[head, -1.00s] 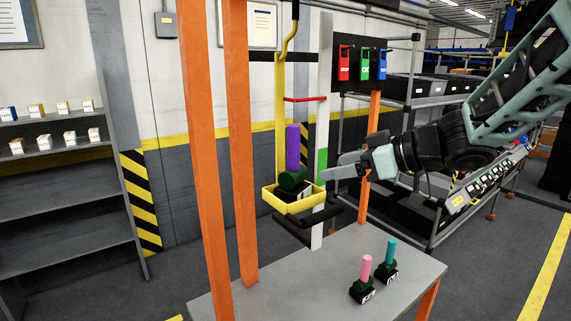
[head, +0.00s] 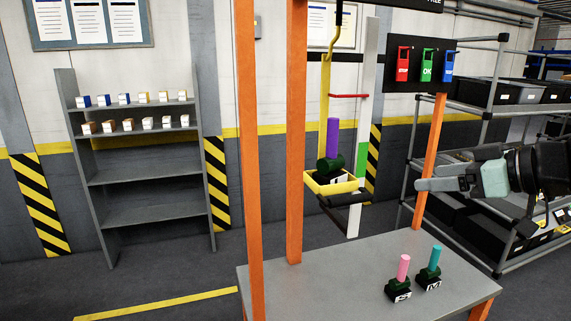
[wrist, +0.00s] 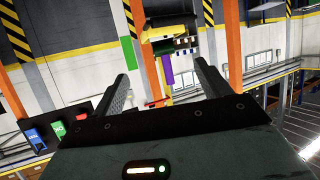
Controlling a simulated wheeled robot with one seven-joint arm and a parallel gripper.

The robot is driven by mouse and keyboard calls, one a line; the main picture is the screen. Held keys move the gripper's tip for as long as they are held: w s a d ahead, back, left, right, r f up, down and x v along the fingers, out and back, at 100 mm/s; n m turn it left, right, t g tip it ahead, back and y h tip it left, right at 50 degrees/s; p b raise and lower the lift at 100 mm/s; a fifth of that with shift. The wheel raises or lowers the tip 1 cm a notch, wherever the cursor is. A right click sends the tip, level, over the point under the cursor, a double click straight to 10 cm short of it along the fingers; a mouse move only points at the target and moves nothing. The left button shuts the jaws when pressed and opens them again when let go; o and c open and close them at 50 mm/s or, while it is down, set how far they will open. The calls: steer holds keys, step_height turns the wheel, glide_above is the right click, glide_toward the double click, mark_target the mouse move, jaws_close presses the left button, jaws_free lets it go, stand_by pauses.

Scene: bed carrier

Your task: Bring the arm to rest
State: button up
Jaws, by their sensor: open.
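My gripper (head: 430,185) is at the right of the head view, held level above the table and pointing left. In the wrist view its two fingers (wrist: 162,88) stand apart with nothing between them in its grasp. A purple cylinder on a dark green base (head: 333,145) stands in the yellow hanging tray (head: 347,187), left of my gripper and apart from it. The purple cylinder also shows beyond the fingers in the wrist view (wrist: 168,70). A pink cylinder (head: 403,267) and a teal cylinder (head: 435,257), each on a dark base, stand on the grey table (head: 310,280).
Orange posts (head: 296,130) rise at the table's left and back. Red, green and blue holders (head: 427,65) hang on a black panel behind. A rack with black bins (head: 490,92) stands at the right. A grey shelf (head: 140,180) with small boxes stands left. The table's left part is clear.

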steer(key=s+a+f+m+g+h+b, duration=0.1)
steer(key=s+a+f+g+h+b, duration=0.25)
steer(key=f, duration=0.65)
steer(key=s+a+f+m+h+b, duration=0.1)
steer(key=s+a+f+h+b, duration=0.2)
steer(key=s+a+f+b, duration=0.45)
steer(key=s+a+f+g, duration=0.1)
steer(key=s+f+g, duration=0.2)
steer(key=s, duration=0.4)
steer(key=s+a+f+n+g+h+b, duration=0.1)
steer(key=s+f+g, duration=0.2)
steer(key=s+f, duration=0.3)
steer(key=shift+s+n+g, duration=0.3)
steer(key=shift+s+g, duration=0.05)
steer(key=shift+s, duration=0.55)
steer(key=shift+f+h, duration=0.1)
steer(key=shift+h, duration=0.15)
